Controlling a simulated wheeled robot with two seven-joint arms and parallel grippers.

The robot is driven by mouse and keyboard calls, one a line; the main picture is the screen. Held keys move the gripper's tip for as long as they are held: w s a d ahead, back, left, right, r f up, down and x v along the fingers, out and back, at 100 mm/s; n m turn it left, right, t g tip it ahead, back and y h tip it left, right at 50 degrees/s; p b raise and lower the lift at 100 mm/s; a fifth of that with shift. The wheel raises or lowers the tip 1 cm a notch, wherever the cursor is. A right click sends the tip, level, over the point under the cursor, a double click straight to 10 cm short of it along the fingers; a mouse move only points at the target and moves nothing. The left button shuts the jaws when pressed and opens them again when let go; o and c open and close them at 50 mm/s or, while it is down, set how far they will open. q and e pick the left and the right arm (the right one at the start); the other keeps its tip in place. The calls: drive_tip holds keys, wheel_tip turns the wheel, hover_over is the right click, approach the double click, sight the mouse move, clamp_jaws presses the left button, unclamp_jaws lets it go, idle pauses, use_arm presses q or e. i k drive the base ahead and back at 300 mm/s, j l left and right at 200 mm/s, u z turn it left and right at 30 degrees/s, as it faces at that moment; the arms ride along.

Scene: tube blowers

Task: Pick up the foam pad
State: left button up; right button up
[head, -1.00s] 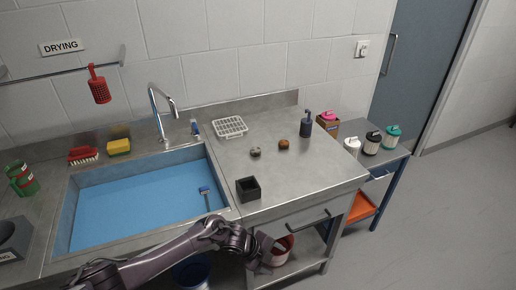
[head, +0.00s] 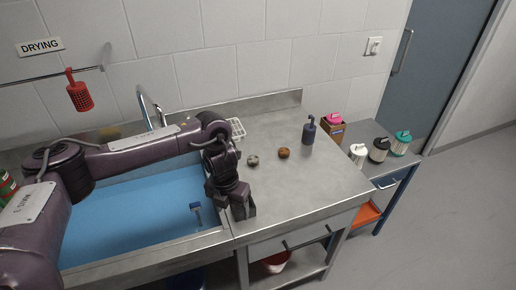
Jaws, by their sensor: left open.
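I cannot tell for sure which thing is the foam pad. Small candidates on the steel counter are a grey round lump (head: 253,160) and a brown round lump (head: 284,153), both right of my gripper and apart from it. My left gripper (head: 243,212) is open and points down at the counter beside the sink's right edge. It is over the spot of a dark square open box, which is now mostly hidden or merges with the dark fingers. No object shows clearly between the fingers. My right gripper is not in view.
The blue-lined sink (head: 130,232) with a small blue brush (head: 196,208) lies left, under my arm. A white rack (head: 237,127) is partly hidden behind my arm. A dark pump bottle (head: 309,131) stands at the back right. The counter's front right is clear.

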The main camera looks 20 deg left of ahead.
sight(253, 160)
drive_tip(key=i, duration=0.95)
